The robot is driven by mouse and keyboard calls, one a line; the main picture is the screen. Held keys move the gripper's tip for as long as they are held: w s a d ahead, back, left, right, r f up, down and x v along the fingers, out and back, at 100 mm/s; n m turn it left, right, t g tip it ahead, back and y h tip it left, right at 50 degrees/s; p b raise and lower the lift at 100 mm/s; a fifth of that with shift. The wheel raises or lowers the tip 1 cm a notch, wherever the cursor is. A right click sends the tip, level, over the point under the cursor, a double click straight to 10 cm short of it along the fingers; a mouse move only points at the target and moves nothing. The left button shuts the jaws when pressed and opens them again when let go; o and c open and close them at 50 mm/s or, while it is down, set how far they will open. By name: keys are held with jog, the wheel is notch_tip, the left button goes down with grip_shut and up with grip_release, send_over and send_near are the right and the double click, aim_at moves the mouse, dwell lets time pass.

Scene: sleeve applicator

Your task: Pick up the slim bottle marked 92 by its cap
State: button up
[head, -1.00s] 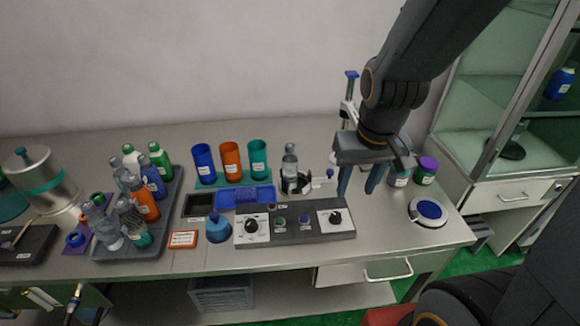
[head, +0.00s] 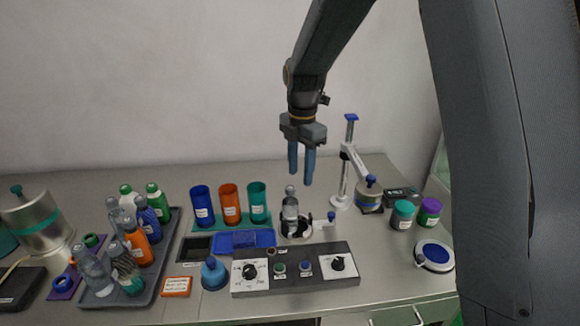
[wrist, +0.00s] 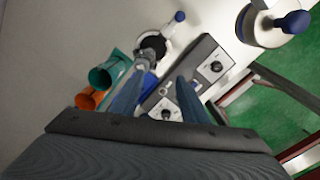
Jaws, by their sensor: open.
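I cannot read a 92 on any bottle. A slim clear bottle with a grey cap (head: 290,212) stands upright in a ring holder at the middle of the bench. It also shows in the wrist view (wrist: 148,54), beyond my fingertips. More slim bottles, clear (head: 92,268), blue (head: 149,221), orange (head: 138,245) and green (head: 157,203), stand on a dark tray (head: 150,290) at the left. My gripper (head: 300,178) is open and empty, pointing down above the bottle in the ring, apart from it. In the wrist view my two fingers (wrist: 160,78) are spread.
Blue, orange and teal cups (head: 229,203) stand left of the ring holder. A control panel (head: 300,276) with knobs lies in front. A stand with a tall post (head: 346,165) rises at the right, near two jars (head: 402,215). The air around my gripper is clear.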

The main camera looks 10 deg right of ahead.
aim_at(290, 187)
jog(key=w+n, duration=0.1)
jog(key=w+a+n, duration=0.1)
jog(key=n, duration=0.1)
jog(key=w+a+n, duration=0.1)
jog(key=shift+w+a+f+n, duration=0.2)
jog(key=shift+a+f+n, duration=0.05)
jog(key=shift+n, duration=0.15)
jog(key=shift+f+b, duration=2.85)
jog(key=shift+f, duration=1.6)
jog(key=c, duration=0.8)
jog(key=shift+o, duration=0.2)
jog(key=shift+r, duration=0.1)
jog(key=shift+r+p, duration=2.5)
jog(key=shift+r, duration=1.25)
